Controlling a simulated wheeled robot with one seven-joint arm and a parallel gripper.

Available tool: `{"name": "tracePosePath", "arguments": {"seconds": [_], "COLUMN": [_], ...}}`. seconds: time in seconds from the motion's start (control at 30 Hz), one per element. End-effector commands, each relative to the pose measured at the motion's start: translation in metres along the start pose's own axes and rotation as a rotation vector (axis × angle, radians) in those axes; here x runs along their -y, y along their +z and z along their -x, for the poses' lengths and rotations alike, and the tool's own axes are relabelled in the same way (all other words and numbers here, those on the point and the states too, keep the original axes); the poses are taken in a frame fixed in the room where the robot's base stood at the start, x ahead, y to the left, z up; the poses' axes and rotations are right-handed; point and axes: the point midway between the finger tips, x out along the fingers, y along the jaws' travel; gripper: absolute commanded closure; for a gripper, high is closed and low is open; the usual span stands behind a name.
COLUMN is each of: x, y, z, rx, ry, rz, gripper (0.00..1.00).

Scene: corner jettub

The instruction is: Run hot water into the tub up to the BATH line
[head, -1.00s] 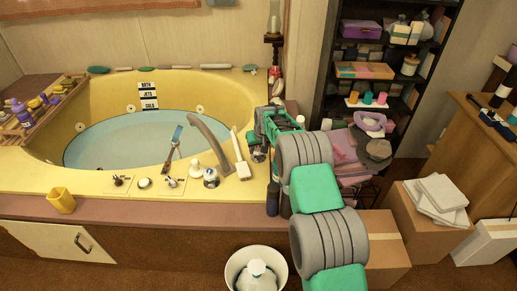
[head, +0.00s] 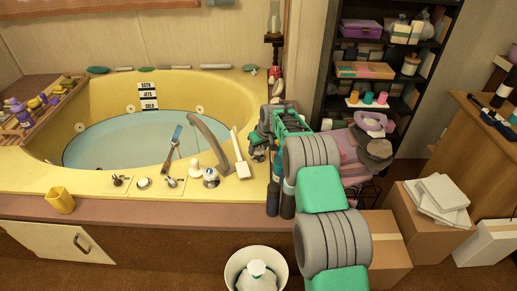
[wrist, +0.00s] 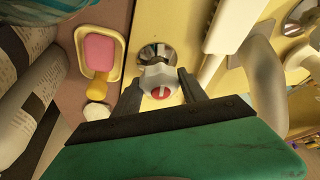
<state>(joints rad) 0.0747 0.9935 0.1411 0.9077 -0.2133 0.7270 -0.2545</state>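The yellow corner tub (head: 90,180) holds pale blue water (head: 120,140). The water's far edge lies just below a stack of labels (head: 148,97), the top one reading BATH. A grey spout (head: 207,140) arches over the front right rim and shows in the wrist view (wrist: 264,90). In the wrist view, a chrome tap handle with a red mark (wrist: 160,91) sits between the fingers of my gripper (wrist: 159,80). The fingers are apart on either side of it, with a gap at the left; contact on the right is unclear. In the head view my gripper (head: 257,150) hides this handle.
Another chrome knob (head: 211,179) and a white hand shower (head: 239,158) stand left of my gripper. A pink soap in a dish (wrist: 98,52) and dark bottles (head: 273,198) are close by. A yellow cup (head: 60,200) stands on the front ledge; a white bin (head: 256,268) is below.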

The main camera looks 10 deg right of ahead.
Motion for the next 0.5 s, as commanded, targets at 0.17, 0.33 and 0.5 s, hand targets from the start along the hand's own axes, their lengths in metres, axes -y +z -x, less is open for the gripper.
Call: {"name": "tracePosePath", "arguments": {"seconds": [0.17, 0.33, 0.5], "x": [0.000, 0.000, 0.000], "y": [0.000, 0.000, -0.001], "z": [0.000, 0.000, 0.013], "rx": [0.000, 0.000, -0.001], "ry": [0.000, 0.000, 0.001], "rz": [-0.001, -0.001, -0.001], "gripper": [0.36, 0.36, 0.36]}}
